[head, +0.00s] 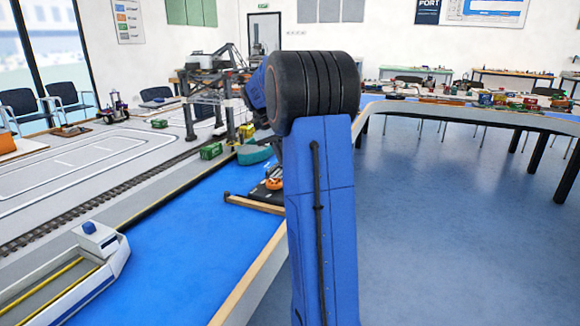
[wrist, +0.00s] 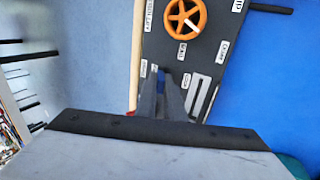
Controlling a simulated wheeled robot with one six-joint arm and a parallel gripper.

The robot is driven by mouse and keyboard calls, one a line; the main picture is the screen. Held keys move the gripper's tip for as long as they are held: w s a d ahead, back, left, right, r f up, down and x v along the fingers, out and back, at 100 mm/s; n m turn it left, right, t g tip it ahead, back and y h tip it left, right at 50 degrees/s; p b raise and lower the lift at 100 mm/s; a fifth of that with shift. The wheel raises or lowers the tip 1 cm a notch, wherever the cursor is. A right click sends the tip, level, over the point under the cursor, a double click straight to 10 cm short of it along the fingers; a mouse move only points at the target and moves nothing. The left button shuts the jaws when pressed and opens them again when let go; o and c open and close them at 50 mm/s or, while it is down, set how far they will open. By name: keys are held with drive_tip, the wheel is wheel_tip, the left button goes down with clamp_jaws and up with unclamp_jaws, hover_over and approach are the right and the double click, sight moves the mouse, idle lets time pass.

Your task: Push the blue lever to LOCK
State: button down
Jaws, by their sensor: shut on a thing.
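In the wrist view a dark control panel (wrist: 208,38) with white labels lies along the table edge. My gripper (wrist: 162,85) reaches down to the panel's near part. A small white label stands on each side of the fingers; I cannot read surely which one is LOCK. The lever's exact angle is hidden by the fingers. In the head view my arm hides the gripper and the lever.
An orange handwheel (wrist: 185,18) sits on the panel beyond the fingers; it also shows in the head view (head: 274,183). A pale slotted plate (wrist: 197,94) is right of the fingers. A wooden edge strip (wrist: 136,55) runs on the left. A model ship (head: 75,270) lies at lower left.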

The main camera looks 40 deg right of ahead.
drive_tip(key=shift+w+a+f+g, duration=0.1)
drive_tip(key=shift+w+g, duration=0.05)
drive_tip(key=shift+g, duration=0.25)
drive_tip(key=c, duration=1.9)
unclamp_jaws()
drive_tip(key=shift+o, duration=0.2)
drive_tip(key=v, duration=1.7)
drive_tip(key=shift+a+r, duration=0.2)
